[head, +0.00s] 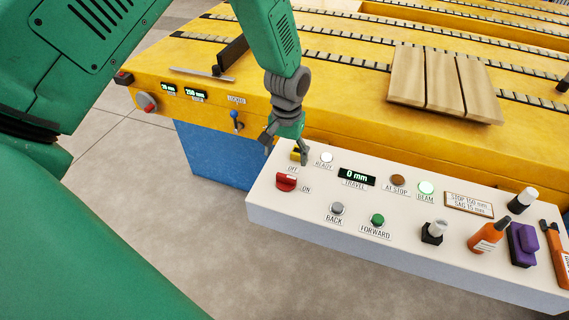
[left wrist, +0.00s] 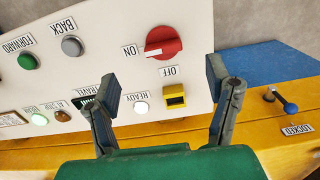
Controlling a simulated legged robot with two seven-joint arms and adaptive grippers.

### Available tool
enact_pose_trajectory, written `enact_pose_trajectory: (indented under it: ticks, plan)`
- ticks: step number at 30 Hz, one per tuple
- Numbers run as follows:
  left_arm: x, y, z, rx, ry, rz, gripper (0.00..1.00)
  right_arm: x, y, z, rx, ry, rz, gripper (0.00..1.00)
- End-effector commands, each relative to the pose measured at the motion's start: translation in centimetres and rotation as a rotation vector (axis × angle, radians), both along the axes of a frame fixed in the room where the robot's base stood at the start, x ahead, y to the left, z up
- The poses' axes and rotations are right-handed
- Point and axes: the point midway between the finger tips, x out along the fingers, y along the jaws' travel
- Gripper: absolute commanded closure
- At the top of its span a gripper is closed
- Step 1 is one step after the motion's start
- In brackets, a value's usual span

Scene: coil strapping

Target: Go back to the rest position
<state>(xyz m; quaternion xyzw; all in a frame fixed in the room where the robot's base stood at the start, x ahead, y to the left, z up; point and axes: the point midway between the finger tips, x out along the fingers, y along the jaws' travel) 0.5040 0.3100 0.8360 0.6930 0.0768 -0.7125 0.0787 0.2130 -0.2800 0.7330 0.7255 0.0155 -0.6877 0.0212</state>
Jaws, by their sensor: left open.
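My left gripper (head: 285,146) hangs over the left end of the white control panel (head: 258,198), its fingers pointing down. In the left wrist view the gripper (left wrist: 162,86) has its fingers spread wide with nothing between them. A yellow block (head: 299,157) sits on the panel close to the fingers; it also shows in the left wrist view (left wrist: 174,99). The red rotary switch (head: 286,183) is in front of the gripper, apart from it. In the left wrist view its white mark (left wrist: 152,54) is on the ON side. My right gripper is not in view.
The yellow slatted table (head: 330,100) lies behind the panel, with wooden boards (head: 444,85) on it. A blue lever (head: 236,115) is left of the gripper. Bottles (head: 489,235) and a purple item (head: 521,245) stand at the panel's right. The travel display (head: 357,175) reads 0 mm.

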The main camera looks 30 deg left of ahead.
Motion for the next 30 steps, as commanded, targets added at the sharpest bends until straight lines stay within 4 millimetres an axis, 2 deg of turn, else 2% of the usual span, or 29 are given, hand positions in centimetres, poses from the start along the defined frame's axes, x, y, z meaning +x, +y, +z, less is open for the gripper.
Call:
enact_pose_trajectory:
  ticks: [6, 22, 26, 29, 30]
  plan:
    - [-0.2, 0.0, 1.1, -0.004, 0.007, 0.000, 0.28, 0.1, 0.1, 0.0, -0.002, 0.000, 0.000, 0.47]
    - [-0.7, -0.2, 0.6, -0.003, 0.010, -0.003, 0.28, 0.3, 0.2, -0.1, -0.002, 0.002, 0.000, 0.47]
    - [-3.7, -0.9, -2.8, -0.005, 0.011, -0.034, 0.28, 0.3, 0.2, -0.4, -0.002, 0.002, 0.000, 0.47]
    - [-8.6, -1.6, -7.1, -0.008, 0.004, -0.079, 0.28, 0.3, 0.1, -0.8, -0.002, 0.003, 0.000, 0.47]
    - [-11.1, -1.8, -8.8, -0.010, -0.001, -0.100, 0.28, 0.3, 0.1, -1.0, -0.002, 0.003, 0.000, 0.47]
